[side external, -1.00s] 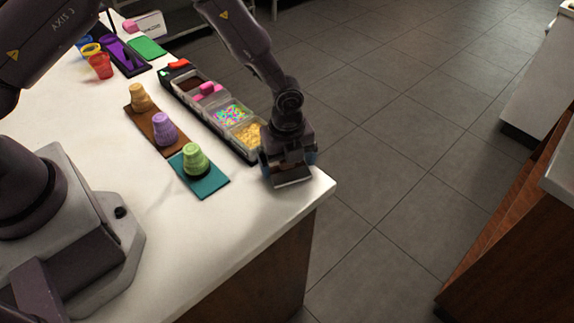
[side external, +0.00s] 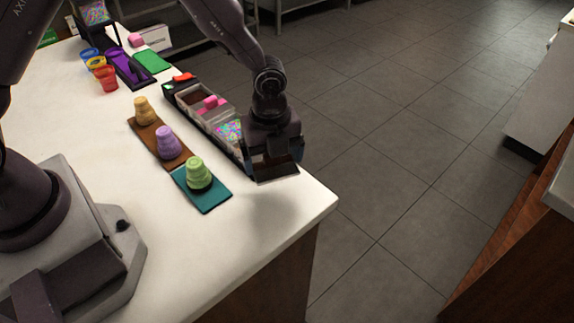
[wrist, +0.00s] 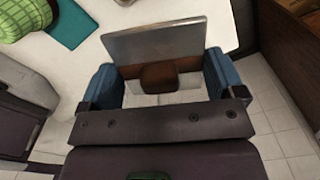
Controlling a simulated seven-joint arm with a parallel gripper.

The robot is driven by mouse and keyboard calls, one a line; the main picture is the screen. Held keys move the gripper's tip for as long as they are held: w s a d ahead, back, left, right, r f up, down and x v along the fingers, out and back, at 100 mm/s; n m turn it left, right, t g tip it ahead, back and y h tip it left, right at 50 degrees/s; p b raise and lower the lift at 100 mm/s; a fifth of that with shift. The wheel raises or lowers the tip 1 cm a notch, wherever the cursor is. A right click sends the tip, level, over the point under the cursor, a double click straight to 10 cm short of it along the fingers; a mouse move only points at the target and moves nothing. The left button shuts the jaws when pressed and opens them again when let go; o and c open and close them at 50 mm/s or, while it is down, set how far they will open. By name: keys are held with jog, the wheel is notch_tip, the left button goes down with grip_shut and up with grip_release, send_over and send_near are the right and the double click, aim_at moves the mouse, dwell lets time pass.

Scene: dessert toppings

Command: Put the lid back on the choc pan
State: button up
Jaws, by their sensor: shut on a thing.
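My gripper (side external: 271,152) is shut on a flat rectangular lid (side external: 277,174) and holds it above the near end of the topping row. In the wrist view the lid (wrist: 155,42) looks greyish, and its brown knob (wrist: 160,76) sits between the blue fingers. An uncovered pan with dark brown contents, apparently the choc pan (side external: 196,97), is toward the far end of the row. A pink handle (side external: 211,103) shows on the pan beside it. My gripper hides the nearest pan.
A pan of coloured sprinkles (side external: 229,132) shows beside my gripper. Yellow, purple and green (side external: 199,173) cup stacks stand on mats left of the row. Coloured cups (side external: 107,78) and a purple tray (side external: 130,69) are farther back. The near counter is clear.

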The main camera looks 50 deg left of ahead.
jog(key=s+a+r, duration=0.2)
jog(key=s+r, duration=0.3)
jog(key=s, duration=0.4)
jog(key=w+a+n, duration=0.1)
jog(key=w+a, duration=0.3)
jog(key=a, duration=0.4)
jog(key=w+a+n, duration=0.1)
jog(key=w+a, duration=0.3)
jog(key=a, duration=0.4)
jog(key=w+a+n, duration=0.1)
jog(key=w+a, duration=0.3)
jog(key=a, duration=0.4)
jog(key=shift+w+a+f+n, duration=0.3)
jog(key=shift+w+f, duration=0.1)
jog(key=a+f+n, duration=0.1)
jog(key=a, duration=0.9)
jog(key=shift+s+d+f, duration=0.15)
jog(key=shift+s+f, duration=0.05)
jog(key=shift+f, duration=1.2)
jog(key=shift+s+d+f, duration=0.15)
jog(key=shift+f, duration=1.2)
jog(key=shift+f, duration=0.5)
jog(key=o, duration=0.7)
